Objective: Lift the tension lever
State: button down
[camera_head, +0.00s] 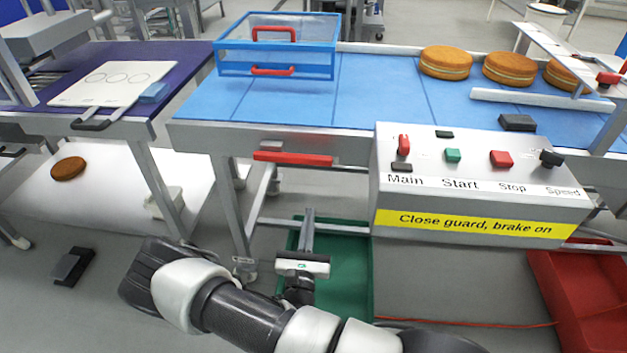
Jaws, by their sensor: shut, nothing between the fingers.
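A long red lever (293,158) lies roughly level on the grey front side of the blue conveyor, below the belt edge; it looks like the tension lever. My gripper (308,217) is below the lever, pointing up toward the conveyor, over the green crate. Its fingers are together with nothing between them, and they are clearly apart from the lever in the picture.
A blue clear-sided guard (277,46) with red handles sits on the blue belt (380,95), with round filled cakes (446,62) to the right. The control box (480,185) juts out right of the lever. A green crate (345,270) and red crate (585,300) stand below.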

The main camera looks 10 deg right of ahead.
aim_at(293, 158)
jog(key=w+d+r+b, duration=0.1)
jog(key=w+d+r, duration=0.2)
jog(key=w+r, duration=0.3)
jog(key=shift+w+r, duration=0.2)
jog(key=shift+w, duration=1.45)
jog(key=shift+r, duration=0.1)
